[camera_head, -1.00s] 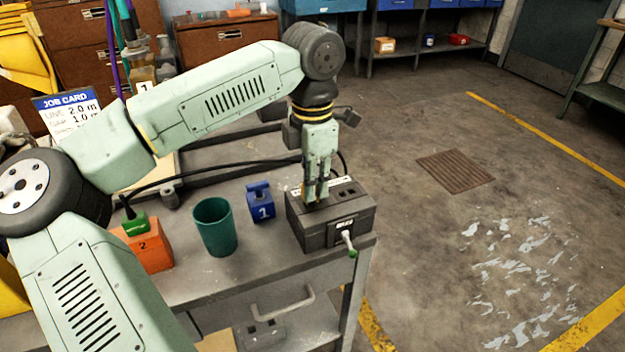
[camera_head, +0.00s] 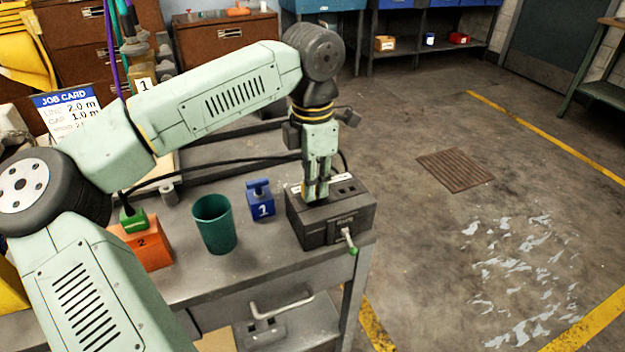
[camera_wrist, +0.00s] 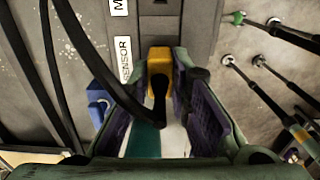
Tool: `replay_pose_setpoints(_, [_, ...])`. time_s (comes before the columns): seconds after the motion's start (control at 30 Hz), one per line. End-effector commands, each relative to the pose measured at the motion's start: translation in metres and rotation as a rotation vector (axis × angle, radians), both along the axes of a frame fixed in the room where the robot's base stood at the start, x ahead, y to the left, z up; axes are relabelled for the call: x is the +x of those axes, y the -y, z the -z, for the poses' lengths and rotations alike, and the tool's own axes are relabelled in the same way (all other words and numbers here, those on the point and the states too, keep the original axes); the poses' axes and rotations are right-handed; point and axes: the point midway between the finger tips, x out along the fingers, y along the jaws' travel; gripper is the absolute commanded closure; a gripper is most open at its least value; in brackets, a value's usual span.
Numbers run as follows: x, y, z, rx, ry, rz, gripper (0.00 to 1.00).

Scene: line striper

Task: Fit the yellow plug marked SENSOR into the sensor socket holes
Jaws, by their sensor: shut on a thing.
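The yellow plug (camera_wrist: 160,68) shows in the wrist view between my gripper's fingers, with a black cable running from its near end. My gripper (camera_wrist: 172,88) is shut on it. The plug's far end meets the face of the dark box (camera_wrist: 190,30), beside the printed SENSOR label (camera_wrist: 123,60). The sensor holes are hidden under the plug, and I cannot tell how deep it sits. In the head view, my gripper (camera_head: 317,196) points straight down at the top of the dark box (camera_head: 360,216); its fingers hide the plug there.
A blue block marked 1 (camera_head: 261,205), a green cup (camera_head: 213,222) and an orange block marked 2 (camera_head: 150,250) stand left of the box. A lever with a green tip (camera_head: 350,242) sticks out of the box's front. A black cable (camera_head: 220,162) runs behind them.

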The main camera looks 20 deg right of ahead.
Motion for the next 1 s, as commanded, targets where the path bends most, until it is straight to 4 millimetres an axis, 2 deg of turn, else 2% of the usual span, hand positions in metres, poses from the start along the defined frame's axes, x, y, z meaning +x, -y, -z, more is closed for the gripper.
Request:
replay_pose_setpoints(0.33, [0.0000,-0.0001,0.0099,0.000,0.000,0.000,1.00])
replay_pose_setpoints(0.37, [0.0000,-0.0001,0.0096,0.000,0.000,0.000,0.82])
replay_pose_setpoints(0.4, [-0.0001,-0.0001,0.0091,0.000,0.000,0.000,0.79])
replay_pose_setpoints(0.7, [0.0000,-0.0001,0.0087,0.000,0.000,0.000,0.59])
replay_pose_setpoints(0.9, [0.0000,-0.0001,0.0086,0.000,0.000,0.000,0.59])
replay_pose_setpoints(1.0, [0.0000,-0.0001,0.0087,0.000,0.000,0.000,0.53])
